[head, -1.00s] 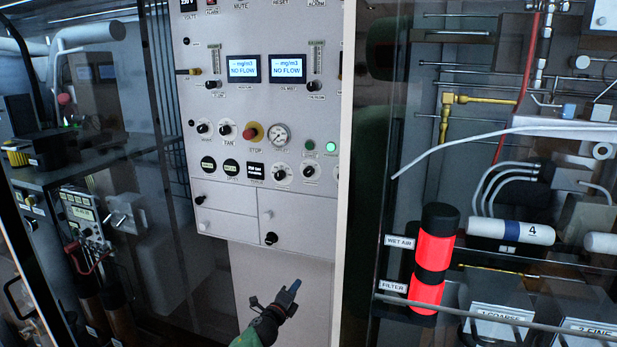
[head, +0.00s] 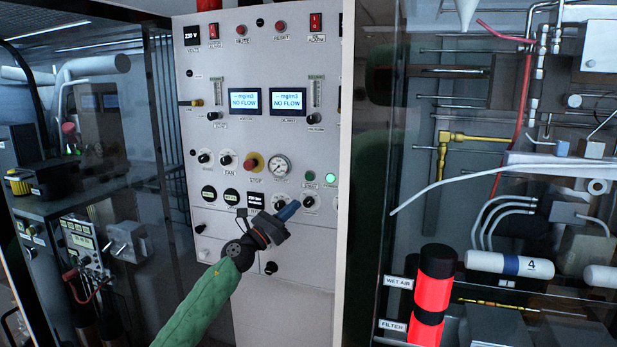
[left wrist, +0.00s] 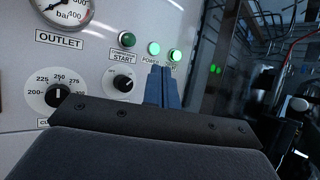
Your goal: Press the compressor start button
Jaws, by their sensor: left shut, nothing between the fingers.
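The compressor start button (head: 310,176) is a dark green round button on the white panel, above a START label. In the left wrist view the button (left wrist: 127,40) shows clearly, with the label "COMPRESSOR START" under it. My left gripper (head: 293,208) is shut and empty. In the head view its blue fingertips are below and a little left of the button, over the lower knob row. In the left wrist view the fingertips (left wrist: 161,72) are right of and below the button. I cannot tell how far they are from the panel. My right gripper is not in view.
Lit green lamps, one marked POWER (left wrist: 153,48), sit right of the button. A black knob (left wrist: 123,82) is just below it. The outlet gauge (head: 280,167) and red stop button (head: 251,163) are to its left. Glass-fronted pipework stands right of the panel.

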